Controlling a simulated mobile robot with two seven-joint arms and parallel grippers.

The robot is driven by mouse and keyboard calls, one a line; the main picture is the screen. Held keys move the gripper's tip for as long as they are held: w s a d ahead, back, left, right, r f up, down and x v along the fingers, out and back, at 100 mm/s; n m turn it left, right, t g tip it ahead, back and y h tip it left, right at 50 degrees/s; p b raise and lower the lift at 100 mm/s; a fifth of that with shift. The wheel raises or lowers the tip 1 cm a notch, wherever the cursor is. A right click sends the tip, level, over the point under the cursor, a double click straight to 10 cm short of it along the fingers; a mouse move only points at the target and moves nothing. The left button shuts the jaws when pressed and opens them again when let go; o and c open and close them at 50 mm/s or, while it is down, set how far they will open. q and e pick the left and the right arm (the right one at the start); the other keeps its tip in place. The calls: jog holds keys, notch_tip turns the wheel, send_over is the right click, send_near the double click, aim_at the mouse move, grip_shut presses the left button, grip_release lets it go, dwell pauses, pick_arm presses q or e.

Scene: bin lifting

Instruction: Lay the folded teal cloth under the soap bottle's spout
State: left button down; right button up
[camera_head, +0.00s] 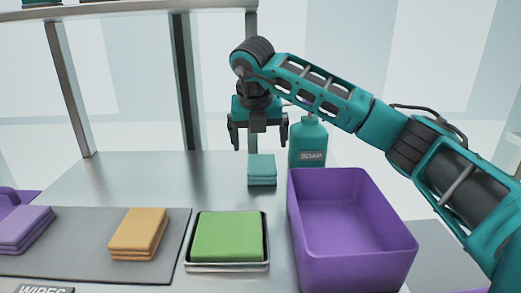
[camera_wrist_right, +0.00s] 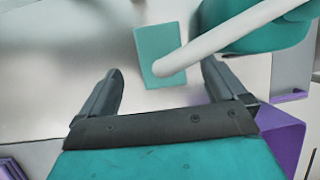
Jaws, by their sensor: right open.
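The folded teal cloth (camera_head: 262,170) lies on the metal table, just left of the soap bottle (camera_head: 308,144). In the right wrist view the cloth (camera_wrist_right: 158,47) lies under the tip of the bottle's long white spout (camera_wrist_right: 225,35). The teal bottle body (camera_wrist_right: 265,38) is at the upper right there. My right gripper (camera_head: 258,140) points down above the cloth, its fingers apart and empty. In the wrist view the gripper (camera_wrist_right: 163,88) shows its two open fingers on either side, with the cloth beyond them. My left gripper is not in view.
A purple bin (camera_head: 350,255) stands in front of the bottle. A green cloth (camera_head: 228,236) lies in a metal tray (camera_head: 226,267). An orange cloth (camera_head: 138,232) and a purple cloth (camera_head: 22,230) lie on a grey mat (camera_head: 75,240). The table's back left is bare.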

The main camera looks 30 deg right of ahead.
jog(key=v, duration=0.6)
jog(key=shift+r+p, duration=0.35)
jog(key=shift+s+a+f, duration=0.1)
jog(key=shift+s+a, duration=0.1)
